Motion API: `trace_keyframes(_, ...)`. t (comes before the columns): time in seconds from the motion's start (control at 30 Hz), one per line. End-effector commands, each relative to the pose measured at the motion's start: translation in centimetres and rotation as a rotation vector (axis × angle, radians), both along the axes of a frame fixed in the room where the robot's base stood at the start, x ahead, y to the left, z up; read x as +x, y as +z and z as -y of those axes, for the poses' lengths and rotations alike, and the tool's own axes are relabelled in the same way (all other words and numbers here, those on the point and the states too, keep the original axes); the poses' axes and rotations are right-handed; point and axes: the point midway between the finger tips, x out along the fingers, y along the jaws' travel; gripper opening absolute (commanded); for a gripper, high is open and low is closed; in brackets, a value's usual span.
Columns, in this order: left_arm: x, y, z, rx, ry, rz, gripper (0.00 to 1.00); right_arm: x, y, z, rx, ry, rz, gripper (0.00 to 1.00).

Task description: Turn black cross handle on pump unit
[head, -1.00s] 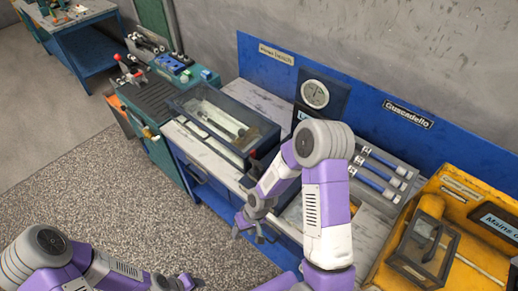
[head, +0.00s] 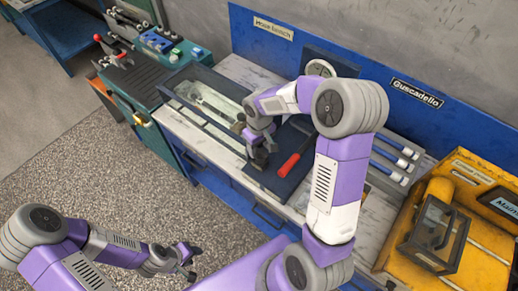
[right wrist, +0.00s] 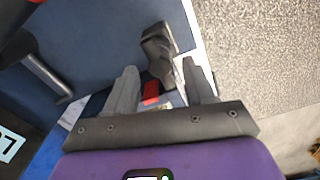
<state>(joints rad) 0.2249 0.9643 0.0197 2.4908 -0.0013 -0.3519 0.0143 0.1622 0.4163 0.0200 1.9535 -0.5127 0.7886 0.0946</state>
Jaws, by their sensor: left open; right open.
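My right gripper (head: 258,152) is over the bench beside the dark tray, in the middle of the head view. In the right wrist view its two grey fingers (right wrist: 159,68) are apart. A dark, angular part (right wrist: 158,48), perhaps the black cross handle, shows between and beyond the fingertips; I cannot tell whether they touch it. The cross shape cannot be made out, and the arm hides part of this area in the head view. My left gripper (head: 188,260) is open and empty over the speckled floor, at the lower left.
A red-handled tool (head: 289,167) lies on the dark tray. A glass-topped case (head: 190,98) stands left of my right gripper. A round gauge (head: 319,68) is partly hidden behind my right arm. A yellow machine (head: 395,249) stands at the right. The floor in front is clear.

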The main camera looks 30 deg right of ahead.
Motion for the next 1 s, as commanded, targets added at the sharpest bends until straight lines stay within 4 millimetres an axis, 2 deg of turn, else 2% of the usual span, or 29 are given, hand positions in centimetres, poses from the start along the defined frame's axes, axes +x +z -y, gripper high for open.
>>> trace_keyframes(0.13,0.0,-0.17,0.01,0.0,0.0,0.0,0.43,-0.06,-1.29,-0.01,0.001,0.0,-0.001,0.54)
trace_keyframes(0.43,0.0,-0.16,0.0,0.0,0.0,0.0,0.43,-0.02,-1.48,-0.03,0.001,0.0,0.001,0.54)
trace_keyframes(0.8,0.0,-0.17,0.01,0.0,0.0,0.0,0.43,-0.02,-1.45,-0.03,0.001,0.0,0.001,0.0)
trace_keyframes(1.0,0.01,-0.13,0.0,0.0,0.0,0.0,0.43,-0.01,-1.43,-0.03,0.001,0.012,0.001,0.0)
